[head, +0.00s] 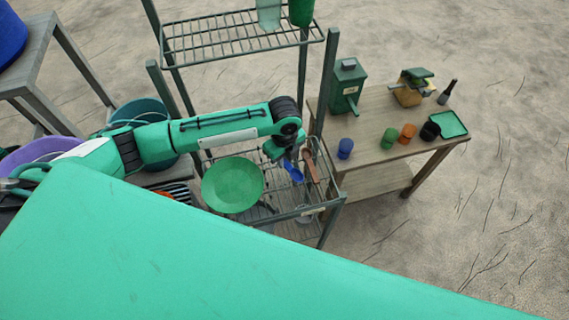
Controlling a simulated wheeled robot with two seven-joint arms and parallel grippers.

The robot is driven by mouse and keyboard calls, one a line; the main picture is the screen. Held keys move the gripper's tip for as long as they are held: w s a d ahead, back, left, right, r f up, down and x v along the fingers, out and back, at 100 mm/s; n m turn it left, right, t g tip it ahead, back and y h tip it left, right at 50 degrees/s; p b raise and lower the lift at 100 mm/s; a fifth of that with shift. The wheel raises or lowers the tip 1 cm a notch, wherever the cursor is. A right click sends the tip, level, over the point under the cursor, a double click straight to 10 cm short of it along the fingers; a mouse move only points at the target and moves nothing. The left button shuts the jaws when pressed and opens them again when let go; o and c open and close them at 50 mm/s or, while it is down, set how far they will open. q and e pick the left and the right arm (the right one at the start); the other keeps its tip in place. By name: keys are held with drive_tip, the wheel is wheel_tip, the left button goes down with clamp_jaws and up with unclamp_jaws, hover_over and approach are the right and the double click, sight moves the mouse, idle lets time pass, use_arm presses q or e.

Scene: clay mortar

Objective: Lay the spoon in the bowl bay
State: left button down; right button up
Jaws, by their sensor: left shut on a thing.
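My left gripper (287,158) reaches over the lower wire rack (331,203) and points down. It is shut on a small blue thing (293,172) that looks like the spoon; its handle is mostly hidden by the jaws. A brown, wooden-looking utensil (311,167) sits close to the right of the gripper. A round green dish (232,184) sits at the rack's left part, left of the gripper. I cannot tell the rack's bays apart clearly. My right gripper is not in view.
An upper wire shelf (240,38) carries cups above the rack. A wooden table (375,120) at the right holds a blue cup (345,148), a green box (347,86) and other items. A teal bucket (140,115) stands left. Open floor lies at the right.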

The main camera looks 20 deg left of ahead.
sight(285, 162)
use_arm(q)
wheel_tip(285, 162, down, 3)
drive_tip(key=shift+f+p, duration=0.2)
drive_tip(key=shift+p, duration=0.15)
drive_tip(key=shift+f, duration=0.5)
drive_tip(key=c, duration=1.3)
unclamp_jaws()
drive_tip(key=shift+f, duration=0.15)
wheel_tip(285, 162, up, 11)
drive_tip(key=shift+r+b, duration=0.15)
drive_tip(key=shift+b, duration=0.8)
drive_tip(key=shift+r, duration=0.55)
